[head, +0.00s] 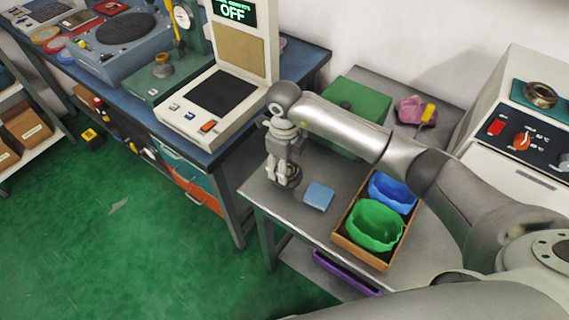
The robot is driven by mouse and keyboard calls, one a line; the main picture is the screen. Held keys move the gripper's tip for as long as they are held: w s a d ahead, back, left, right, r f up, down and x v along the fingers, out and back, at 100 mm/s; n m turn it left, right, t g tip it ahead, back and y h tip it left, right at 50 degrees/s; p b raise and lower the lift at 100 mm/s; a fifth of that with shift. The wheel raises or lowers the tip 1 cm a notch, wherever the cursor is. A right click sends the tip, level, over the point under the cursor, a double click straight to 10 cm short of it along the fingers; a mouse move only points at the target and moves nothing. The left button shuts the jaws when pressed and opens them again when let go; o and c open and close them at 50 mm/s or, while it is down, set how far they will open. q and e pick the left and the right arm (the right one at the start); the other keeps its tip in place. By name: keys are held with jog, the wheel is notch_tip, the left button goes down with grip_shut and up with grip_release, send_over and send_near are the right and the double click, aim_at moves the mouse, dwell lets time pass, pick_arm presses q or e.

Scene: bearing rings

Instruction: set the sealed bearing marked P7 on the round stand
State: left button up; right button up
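My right gripper (286,176) points down over the left end of the grey table (266,192), left of a small blue square pad (319,196). Its fingers are small and dark, and I cannot tell whether they are open or hold a ring. A metal bearing ring (540,94) sits on top of the white heater unit at the right. No P7 marking is readable anywhere. I cannot single out the round stand. My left gripper is not in view.
A wooden tray (340,237) holds a green bowl (374,225) and a blue bowl (393,191). Behind are a green box (366,98) and a pink cloth (411,109). A white device reading OFF (190,116) stands on the blue bench, left of my gripper.

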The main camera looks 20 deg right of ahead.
dwell(0.3)
jog(key=o, duration=1.1)
jog(key=shift+f, duration=0.1)
jog(key=shift+r+p, duration=2.2)
jog(key=shift+r, duration=1.4)
jog(key=shift+f, duration=0.1)
